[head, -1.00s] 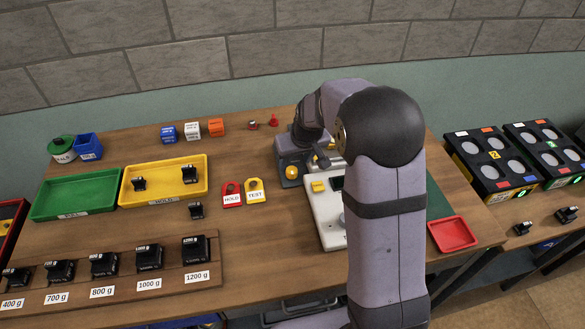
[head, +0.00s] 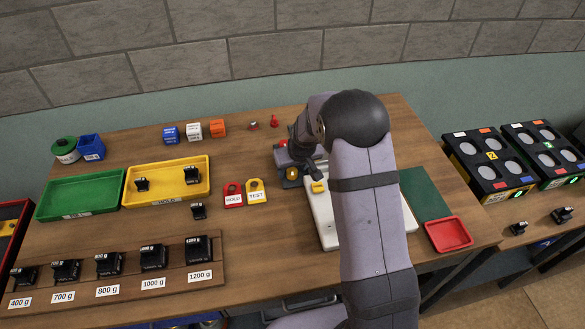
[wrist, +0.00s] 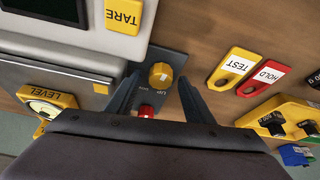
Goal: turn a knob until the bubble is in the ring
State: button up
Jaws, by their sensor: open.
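The wrist view shows a yellow knob (wrist: 161,75) with a pale mark on a grey plate beside the scale. My gripper (wrist: 159,80) is open, its two fingers on either side of this knob; contact cannot be told. A red knob (wrist: 147,110) lies on the same plate, partly hidden by my gripper. The yellow LEVEL housing (wrist: 58,96) is at left with part of a round pale face; the bubble and ring cannot be made out. In the head view the yellow knob (head: 291,173) shows beside my wrist, and my arm hides the level and much of the white scale (head: 321,213).
A yellow TARE button (wrist: 124,15) is on the scale. Red HOLD (head: 232,195) and yellow TEST (head: 256,192) tags lie left of the scale. Green (head: 80,196) and yellow (head: 166,181) trays and a row of black weights stand further left. A red tray (head: 448,234) is at right.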

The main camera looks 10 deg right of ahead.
jog(key=c, duration=1.1)
jog(key=shift+o, duration=0.2)
jog(key=shift+r+m+p, duration=0.1)
jog(key=shift+m+p, duration=0.5)
jog(key=shift+a+f+m+h+b, duration=0.1)
jog(key=shift+f+m+h+b, duration=0.2)
jog(key=shift+m+h+b, duration=0.35)
jog(key=m+b, duration=0.1)
jog(key=b, duration=0.2)
jog(key=m+b, duration=0.2)
jog(key=b, duration=0.1)
jog(key=shift+f+h, duration=0.2)
jog(key=shift+h, duration=0.15)
jog(key=m+b, duration=0.1)
jog(key=b, duration=0.1)
jog(key=m+h+b, duration=0.1)
jog(key=b, duration=0.1)
jog(key=shift+r+m+g, duration=0.3)
jog(key=shift+m+g, duration=0.05)
jog(key=shift+g, duration=0.05)
jog(key=shift+r, duration=0.1)
